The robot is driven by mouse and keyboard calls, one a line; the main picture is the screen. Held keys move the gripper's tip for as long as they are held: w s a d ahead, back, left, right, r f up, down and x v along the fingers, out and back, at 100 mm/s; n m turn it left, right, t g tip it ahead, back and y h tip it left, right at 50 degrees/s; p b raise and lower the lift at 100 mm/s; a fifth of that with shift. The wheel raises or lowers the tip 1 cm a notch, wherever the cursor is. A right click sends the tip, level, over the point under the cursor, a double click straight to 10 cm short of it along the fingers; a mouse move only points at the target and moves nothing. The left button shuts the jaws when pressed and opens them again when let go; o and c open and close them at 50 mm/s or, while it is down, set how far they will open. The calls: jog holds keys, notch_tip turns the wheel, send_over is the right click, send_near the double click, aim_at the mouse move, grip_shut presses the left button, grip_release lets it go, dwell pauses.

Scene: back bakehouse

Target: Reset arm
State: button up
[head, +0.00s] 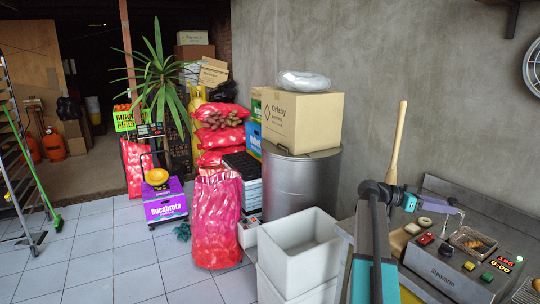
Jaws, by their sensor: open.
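My gripper (455,211) is at the right, at the end of my dark arm, which reaches right from a teal upright link. It is small in the picture and its jaws are open. It is above the steel machine (440,270) marked with a brand name, close to a small tray (473,241) holding a browned baked piece. I cannot tell whether it touches anything. Nothing is seen held in it.
A wooden handle (397,145) stands upright behind my arm. White bins (297,245) and a steel drum (300,185) bearing a carton (301,120) stand left of it. A red sack (215,220) stands beyond.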

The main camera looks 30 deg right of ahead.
jog(key=w+a+f+n+t+y, duration=0.2)
jog(key=w+a+f+n+t, duration=0.15)
jog(key=w+a+f, duration=0.45)
jog(key=w+a+f+n+t+y, duration=0.25)
jog(key=a+f+n, duration=0.25)
jog(key=a+f, duration=0.6)
jog(key=w+a+f+n+t+y, duration=0.15)
jog(key=w+a+f+n, duration=0.35)
jog(key=a+f, duration=0.5)
jog(key=s+a+f+n+t+y, duration=0.1)
jog(key=a+f+n+y, duration=0.15)
jog(key=a+f, duration=0.7)
jog(key=s+a+f+n+y, duration=0.15)
jog(key=a+n, duration=0.25)
jog(key=a, duration=1.2)
jog(key=s+a+f+n+t+y, duration=0.1)
jog(key=a+f+n+y, duration=0.35)
jog(key=a, duration=0.85)
jog(key=s+f+m+g+b, duration=0.1)
jog(key=s+f+g+b, duration=0.2)
jog(key=s+f, duration=0.9)
jog(key=s+f+g+h+b, duration=0.1)
jog(key=s+f+g+b, duration=0.2)
jog(key=s+f+b, duration=0.4)
jog(key=shift+s+a+f+m, duration=0.1)
jog(key=shift+s+f+m, duration=0.1)
jog(key=shift+s+f, duration=2)
jog(key=shift+s+a+f+m, duration=0.15)
jog(key=shift+s+f, duration=0.85)
jog(key=shift+f, duration=2.25)
